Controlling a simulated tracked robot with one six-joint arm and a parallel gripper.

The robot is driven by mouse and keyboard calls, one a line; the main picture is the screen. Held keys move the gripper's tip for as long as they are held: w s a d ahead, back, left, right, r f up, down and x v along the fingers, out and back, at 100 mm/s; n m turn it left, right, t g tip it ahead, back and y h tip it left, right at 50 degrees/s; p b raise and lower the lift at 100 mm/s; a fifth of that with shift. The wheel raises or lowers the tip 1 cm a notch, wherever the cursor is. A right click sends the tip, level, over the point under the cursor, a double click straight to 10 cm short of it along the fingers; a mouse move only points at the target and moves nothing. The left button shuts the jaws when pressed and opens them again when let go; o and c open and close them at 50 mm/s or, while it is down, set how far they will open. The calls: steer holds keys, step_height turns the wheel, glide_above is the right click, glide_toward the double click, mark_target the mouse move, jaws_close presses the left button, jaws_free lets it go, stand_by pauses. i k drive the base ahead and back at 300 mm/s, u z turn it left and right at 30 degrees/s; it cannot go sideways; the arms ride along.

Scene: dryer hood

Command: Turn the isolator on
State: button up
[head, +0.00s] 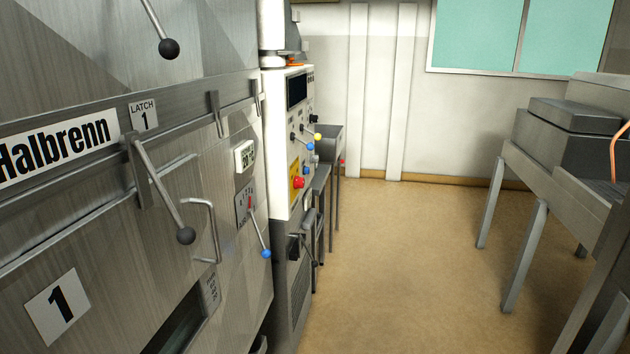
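No part in view is legibly marked as the isolator. On the white control panel (285,140) of the far cabinet, a yellow plate (294,172) carries a red knob (298,183). Below the panel, on the cabinet's grey lower part, is a small dark box (293,247) with a dark lever beside it (309,252). Which of these is the isolator, and its on or off position, I cannot tell at this size. My gripper is not in view.
The steel front marked Halbrenn (58,145) fills the left, with a black-balled latch lever (160,190) and a blue-balled lever (259,235) jutting out. The brown floor (400,270) is clear in the middle. A grey table (560,185) stands at right.

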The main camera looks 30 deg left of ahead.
mark_target(298, 182)
steer(key=i, duration=1.95)
steer(key=u, duration=3)
